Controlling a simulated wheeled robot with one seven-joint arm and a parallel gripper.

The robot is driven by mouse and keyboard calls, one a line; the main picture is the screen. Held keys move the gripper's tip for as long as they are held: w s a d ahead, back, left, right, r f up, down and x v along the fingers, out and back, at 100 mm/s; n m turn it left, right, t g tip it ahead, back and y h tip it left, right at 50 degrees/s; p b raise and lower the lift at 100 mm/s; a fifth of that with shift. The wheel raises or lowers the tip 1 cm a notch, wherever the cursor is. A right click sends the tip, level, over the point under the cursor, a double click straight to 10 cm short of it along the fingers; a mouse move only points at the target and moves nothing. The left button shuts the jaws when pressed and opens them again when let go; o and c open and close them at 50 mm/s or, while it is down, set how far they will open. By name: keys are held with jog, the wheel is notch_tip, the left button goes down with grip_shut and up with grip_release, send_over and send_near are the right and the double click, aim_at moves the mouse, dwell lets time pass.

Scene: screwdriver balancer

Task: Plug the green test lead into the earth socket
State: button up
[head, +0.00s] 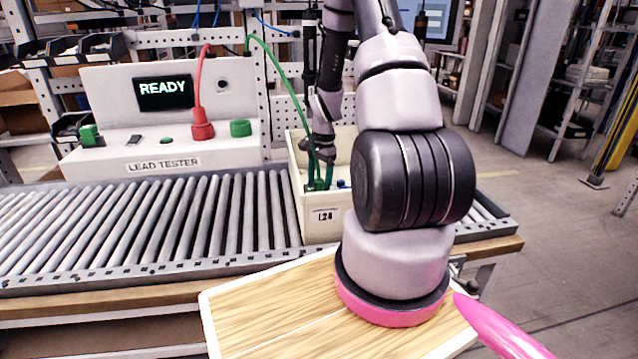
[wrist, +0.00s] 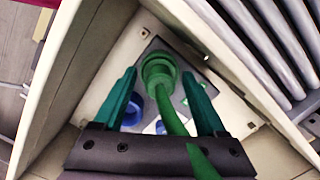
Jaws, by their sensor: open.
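The green test lead hangs from the rack in a green cable (head: 284,75) that runs down into the cream bin (head: 322,228) labelled L24. Its green plug (wrist: 158,68) stands inside the bin in the wrist view, cable towards the camera. My gripper (head: 320,180) reaches down into the bin; in the wrist view its teal fingers (wrist: 160,78) are open, one on either side of the plug. I cannot tell whether they touch it. The earth socket appears to be the green socket (head: 240,128) on the lead tester (head: 120,152), right of the red plug; no label shows.
A red lead (head: 200,90) stands in the tester, whose screen (head: 163,92) reads READY. Blue pieces (wrist: 130,114) lie in the bin beside the green plug. The bin walls surround my fingers closely. The roller conveyor (head: 150,225) is clear left of the bin.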

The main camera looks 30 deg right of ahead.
jog(key=r, duration=0.7)
jog(key=d+r, duration=0.1)
jog(key=r, duration=0.2)
jog(key=shift+w+d+r, duration=0.1)
jog(key=shift+w+r, duration=0.1)
jog(key=shift+r, duration=0.15)
jog(key=s+a+r+n+t, duration=0.2)
jog(key=s+a+r, duration=0.15)
jog(key=r, duration=0.55)
jog(key=s+a+r+n+t, duration=0.15)
jog(key=a+r, duration=0.25)
jog(key=r, duration=0.5)
jog(key=s+a+r+n+t, duration=0.2)
jog(key=s+a+r+n, duration=0.1)
jog(key=s+r, duration=0.2)
jog(key=s+a+r+n+t, duration=0.2)
jog(key=s+r, duration=0.4)
jog(key=s, duration=0.4)
jog(key=shift+a+r+n+y, duration=0.3)
jog(key=shift+a+n, duration=0.55)
jog(key=shift+a, duration=0.2)
